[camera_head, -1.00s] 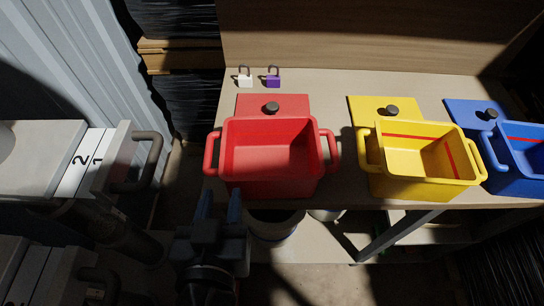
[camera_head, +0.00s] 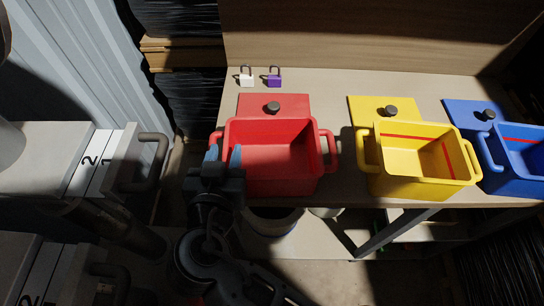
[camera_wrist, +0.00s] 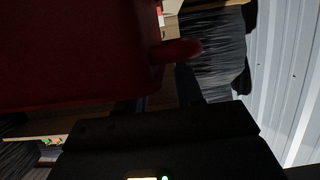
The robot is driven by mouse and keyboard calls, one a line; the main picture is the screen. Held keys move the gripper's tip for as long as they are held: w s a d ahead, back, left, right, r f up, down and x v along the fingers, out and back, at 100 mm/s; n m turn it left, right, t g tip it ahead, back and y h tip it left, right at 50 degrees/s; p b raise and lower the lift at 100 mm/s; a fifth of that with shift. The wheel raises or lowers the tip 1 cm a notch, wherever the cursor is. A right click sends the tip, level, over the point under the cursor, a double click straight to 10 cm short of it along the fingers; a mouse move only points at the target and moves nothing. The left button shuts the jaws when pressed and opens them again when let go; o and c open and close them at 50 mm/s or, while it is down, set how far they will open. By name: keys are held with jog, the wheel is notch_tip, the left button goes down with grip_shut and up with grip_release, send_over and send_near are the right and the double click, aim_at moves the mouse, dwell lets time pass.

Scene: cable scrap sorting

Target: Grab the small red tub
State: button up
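The small red tub (camera_head: 280,165) stands upright and empty on the table, with a loop handle on each side. My gripper (camera_head: 223,150) is at its left side, near the left handle, with two blue fingers apart and nothing seen between them. Part of the left handle is hidden by the gripper. In the wrist view the tub (camera_wrist: 75,55) fills the upper left, dark, and its handle (camera_wrist: 181,49) sticks out just beyond the fingers. I cannot tell whether a finger touches it.
A red lid (camera_head: 295,103) with a dark knob lies behind the tub. A yellow tub (camera_head: 415,180) and a blue tub (camera_head: 520,180) stand to the right. A white padlock (camera_head: 246,80) and a purple padlock (camera_head: 274,81) are at the back. A grey handled drawer unit (camera_head: 100,160) is left.

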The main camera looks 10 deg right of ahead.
jog(key=shift+w+d+f, duration=0.15)
jog(key=shift+w+f, duration=0.05)
jog(key=shift+w, duration=0.45)
jog(key=shift+c, duration=0.3)
grip_shut()
dwell(0.6)
